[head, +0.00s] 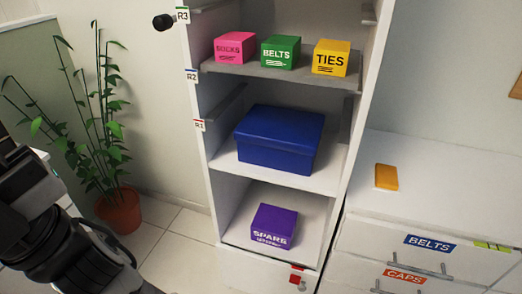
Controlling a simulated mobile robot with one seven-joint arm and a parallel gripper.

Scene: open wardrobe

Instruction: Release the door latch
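The open wardrobe (335,184) stands in the middle of the head view, its shelves facing me. A small red piece (294,280) sits at the bottom front edge of the wardrobe, by a small tag. It may be the latch, but it is too small to tell. A black round knob (163,21) sticks out at the top left, beside the wardrobe's left side; I cannot tell what it belongs to. Parts of my black arm show at the lower left, well apart from the red piece. My gripper's fingertips are not visible.
Pink (234,48), green (281,52) and yellow (331,58) boxes stand on the upper shelf. A blue box (280,138) and a purple box (272,226) sit below. A potted plant (118,210) stands left; a drawer cabinet (450,185) with an orange block (386,177) stands right.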

